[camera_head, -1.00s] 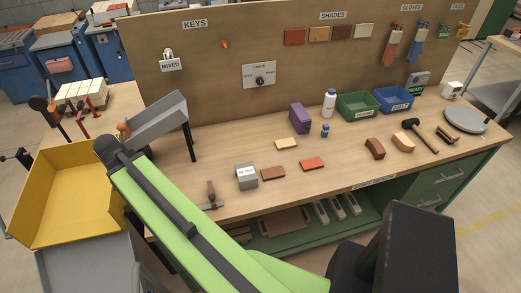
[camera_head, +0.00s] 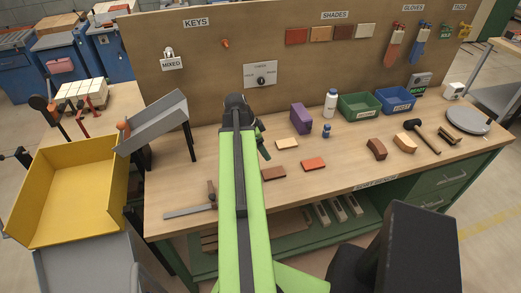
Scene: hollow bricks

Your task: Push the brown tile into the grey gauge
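The brown tile (camera_head: 273,173) lies flat on the workbench, just right of my green arm. The grey gauge is hidden behind my arm now; in the earlier view it stood just left of the brown tile. My gripper (camera_head: 262,147) is at the far end of the arm, above and behind the brown tile in the picture. It appears apart from the tile. Its fingers are small and dark, so I cannot tell whether they are open or shut.
An orange-red tile (camera_head: 313,164) and a cream tile (camera_head: 286,143) lie near the brown one. A purple block (camera_head: 301,118) and a white bottle (camera_head: 330,102) stand behind. A metal square (camera_head: 190,211) lies left of my arm. A grey chute (camera_head: 158,118) stands at left.

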